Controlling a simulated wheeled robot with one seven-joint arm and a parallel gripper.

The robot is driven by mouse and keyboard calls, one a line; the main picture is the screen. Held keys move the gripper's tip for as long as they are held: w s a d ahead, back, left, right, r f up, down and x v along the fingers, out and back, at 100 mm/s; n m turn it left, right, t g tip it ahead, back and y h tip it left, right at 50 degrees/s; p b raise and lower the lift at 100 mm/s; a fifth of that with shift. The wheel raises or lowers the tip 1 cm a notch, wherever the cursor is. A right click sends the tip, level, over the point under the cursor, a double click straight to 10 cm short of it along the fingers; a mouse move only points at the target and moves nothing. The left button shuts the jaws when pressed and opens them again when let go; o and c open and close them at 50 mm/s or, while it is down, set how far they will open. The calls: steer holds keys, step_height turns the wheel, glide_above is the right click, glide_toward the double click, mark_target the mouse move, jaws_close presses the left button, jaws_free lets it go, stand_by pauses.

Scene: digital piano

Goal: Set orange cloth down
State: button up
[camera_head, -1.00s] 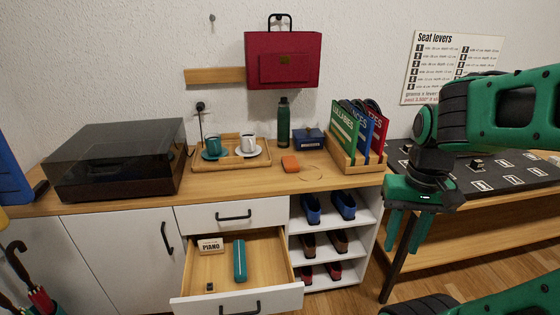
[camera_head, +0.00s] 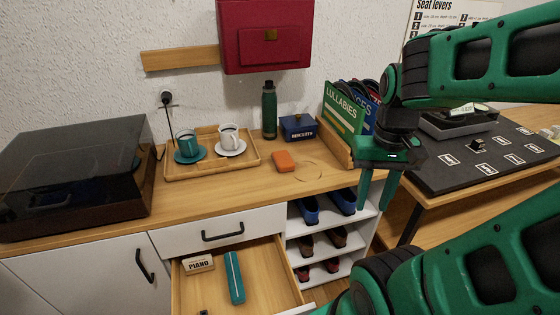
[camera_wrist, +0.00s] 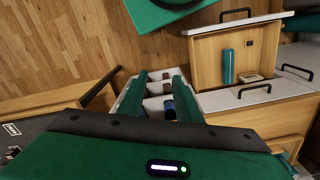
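A small orange block-like piece (camera_head: 284,161), which seems to be the orange cloth, lies on the wooden top of the white cabinet (camera_head: 225,194), to the right of a tray. My gripper (camera_head: 374,200) hangs with its fingers down in front of the cabinet's right end, to the right of the orange piece and apart from it. The fingers stand apart with nothing between them. In the wrist view my gripper (camera_wrist: 160,80) is also open and empty, with the shoe shelves beyond it. I cannot make out the orange piece there.
A wooden tray (camera_head: 176,175) holds two cups on saucers. A green bottle (camera_head: 269,110), a blue box (camera_head: 298,127) and a record rack (camera_head: 344,122) stand near the orange piece. A drawer (camera_head: 265,268) is pulled open below. A dark turntable (camera_head: 70,175) fills the left end.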

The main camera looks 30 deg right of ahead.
steer(key=shift+o, duration=0.4)
steer(key=o, duration=0.5)
steer(key=shift+s+r, duration=0.15)
steer(key=shift+s, duration=0.15)
steer(key=o, duration=0.4)
steer(key=shift+w+d+r, duration=0.15)
steer(key=shift+w+r, duration=0.05)
steer(key=shift+r, duration=0.05)
steer(key=n+t+h, duration=0.1)
steer(key=n+t, duration=0.3)
steer(key=t, duration=0.1)
glide_toward(283, 158)
steer(key=x, duration=0.2)
steer(key=shift+w+f, duration=0.25)
steer(key=shift+w, duration=0.1)
steer(key=shift+x, duration=2.7)
steer(key=shift+d+f, duration=0.1)
steer(key=shift+f, duration=0.1)
steer(key=shift+f, duration=0.25)
